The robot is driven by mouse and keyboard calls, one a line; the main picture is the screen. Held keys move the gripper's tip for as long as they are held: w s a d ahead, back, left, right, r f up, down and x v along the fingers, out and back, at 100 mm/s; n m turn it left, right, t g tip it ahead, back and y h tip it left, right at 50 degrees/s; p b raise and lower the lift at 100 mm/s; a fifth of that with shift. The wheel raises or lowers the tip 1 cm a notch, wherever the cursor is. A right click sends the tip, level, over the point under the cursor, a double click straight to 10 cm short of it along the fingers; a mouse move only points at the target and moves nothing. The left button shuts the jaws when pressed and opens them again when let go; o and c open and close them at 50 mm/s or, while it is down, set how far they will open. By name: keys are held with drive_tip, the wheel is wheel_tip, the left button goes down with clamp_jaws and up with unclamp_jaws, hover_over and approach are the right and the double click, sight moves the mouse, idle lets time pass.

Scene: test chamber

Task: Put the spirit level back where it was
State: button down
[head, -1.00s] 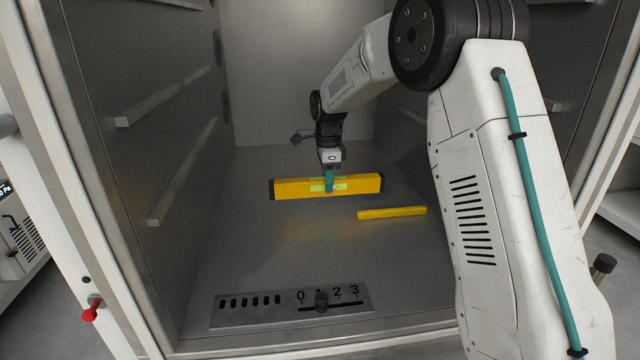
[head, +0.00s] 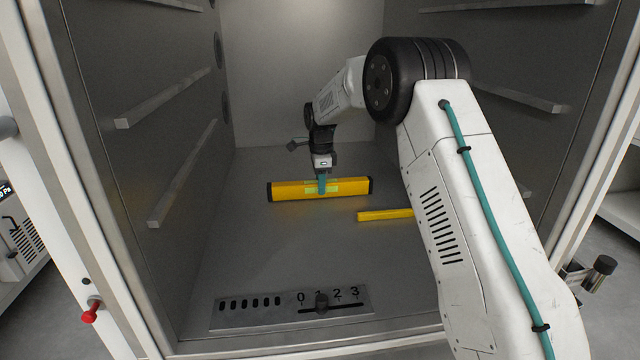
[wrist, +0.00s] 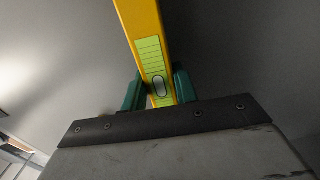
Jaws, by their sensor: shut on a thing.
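The spirit level is a yellow bar (head: 290,190) with black ends and a green-yellow label with a vial at its middle. My gripper (head: 322,186), with teal fingers, is shut on it at the label. In the wrist view the level (wrist: 140,25) runs upward between the two teal fingers (wrist: 157,92). The level lies roughly crosswise inside the chamber. I cannot tell whether it touches the floor or hangs just above it.
A thinner yellow bar (head: 385,215) lies on the chamber floor (head: 260,250), nearer and to the right, partly behind my arm. A slotted panel with a 0-to-3 slider (head: 225,315) is at the front. Rails (head: 180,180) line the side walls. The left floor is clear.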

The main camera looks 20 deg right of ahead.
drive_tip(key=shift+f, duration=0.1)
drive_tip(key=c, duration=1.1)
unclamp_jaws()
wheel_tip(320, 180, up, 12)
drive_tip(key=s+r+n, duration=0.5)
drive_tip(key=s+r, duration=0.4)
drive_tip(key=s, duration=0.3)
drive_tip(key=s+a+n+t, duration=0.15)
drive_tip(key=s+n, duration=0.85)
drive_tip(key=s, duration=2)
drive_tip(key=s+f+n, duration=0.1)
drive_tip(key=s+f, duration=0.1)
drive_tip(key=s, duration=0.1)
drive_tip(key=s+f+n, duration=0.2)
drive_tip(key=s, duration=0.2)
drive_tip(key=s+f+n, duration=0.2)
drive_tip(key=s, duration=0.2)
drive_tip(key=shift+s+a+f, duration=0.1)
drive_tip(key=shift+a+f, duration=0.15)
drive_tip(key=shift+f, duration=0.15)
